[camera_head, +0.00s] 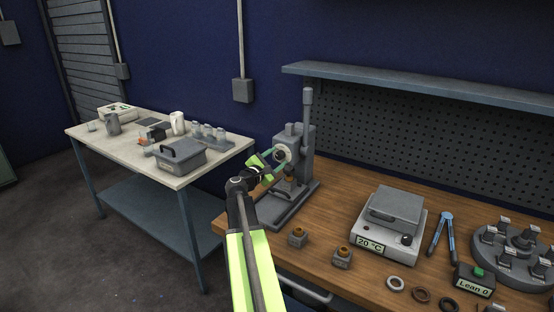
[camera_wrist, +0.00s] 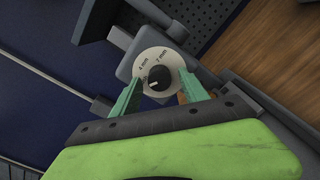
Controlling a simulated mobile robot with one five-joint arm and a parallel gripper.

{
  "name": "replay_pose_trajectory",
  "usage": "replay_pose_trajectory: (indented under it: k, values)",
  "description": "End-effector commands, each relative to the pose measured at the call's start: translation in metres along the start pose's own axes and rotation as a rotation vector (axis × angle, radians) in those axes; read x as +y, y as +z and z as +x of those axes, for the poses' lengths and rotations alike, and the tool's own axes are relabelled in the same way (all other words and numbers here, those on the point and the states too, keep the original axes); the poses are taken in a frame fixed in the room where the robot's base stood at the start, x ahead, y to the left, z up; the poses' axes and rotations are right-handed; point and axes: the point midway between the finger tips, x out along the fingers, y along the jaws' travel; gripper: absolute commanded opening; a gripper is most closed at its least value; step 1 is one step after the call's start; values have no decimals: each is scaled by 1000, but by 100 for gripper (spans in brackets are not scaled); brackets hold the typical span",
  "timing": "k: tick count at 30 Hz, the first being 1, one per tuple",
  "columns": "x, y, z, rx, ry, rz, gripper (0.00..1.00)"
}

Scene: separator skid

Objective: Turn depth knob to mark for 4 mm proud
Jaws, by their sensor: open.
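The depth knob (camera_wrist: 159,77) is a small black knob at the centre of a round pale dial (camera_wrist: 150,60) on the grey press (camera_head: 307,150). The wrist view shows a "4 mm" label at the dial's upper left and another mm label, hard to read, at its upper right. A short white mark on the knob points toward the lower left, away from both labels. My gripper (camera_wrist: 160,83) is open, its two green fingers reaching toward the dial, one on each side of the knob. I cannot tell whether they touch it. In the head view my gripper (camera_head: 270,155) is at the press front.
The press stands at the left end of the wooden bench (camera_head: 330,205). A pale side table (camera_head: 110,139) stands left.

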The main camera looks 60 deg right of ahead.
Motion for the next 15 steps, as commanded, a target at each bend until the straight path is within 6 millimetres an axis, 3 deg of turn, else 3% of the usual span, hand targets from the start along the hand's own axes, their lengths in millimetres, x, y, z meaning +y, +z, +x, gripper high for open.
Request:
replay_pose_trajectory:
  k: [6,15]
  values:
    - [0,0,0,0,0,0,50]
    - [0,0,0,0,-1,0,10]
